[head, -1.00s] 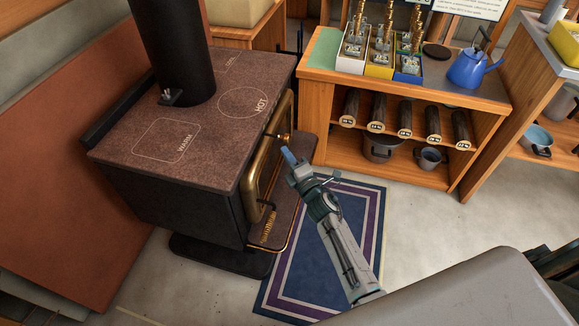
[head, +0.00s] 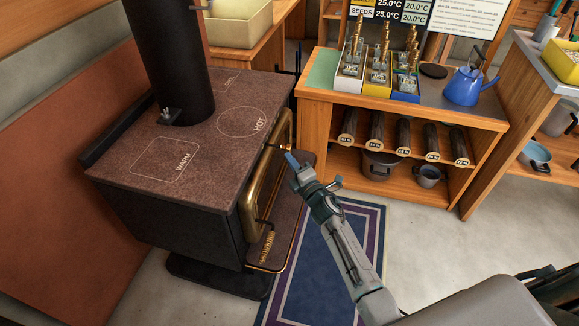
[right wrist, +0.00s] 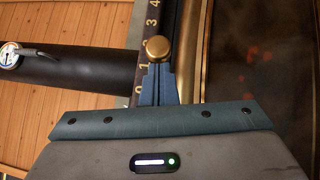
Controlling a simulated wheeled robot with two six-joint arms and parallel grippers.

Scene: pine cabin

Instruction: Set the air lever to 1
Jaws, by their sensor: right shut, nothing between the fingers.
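The black wood stove (head: 200,140) stands at left in the head view, with a brass-framed door on its right side. In the right wrist view, the air lever's round brass knob (right wrist: 158,49) sits beside a dark scale strip (right wrist: 151,22) with pale numbers. The knob appears between the 1 and the 3; the 2 is hard to make out. My right gripper (head: 290,158) is at the stove's door side. Its blue fingers (right wrist: 158,80) are shut and empty, with tips right at the knob; whether they touch it is unclear. My left gripper is out of view.
A wooden shelf unit (head: 400,105) with dark cylinders, pots and a blue kettle (head: 466,85) stands behind to the right. The black stove pipe (head: 170,60) rises from the stove top. A blue rug (head: 330,245) lies on open floor.

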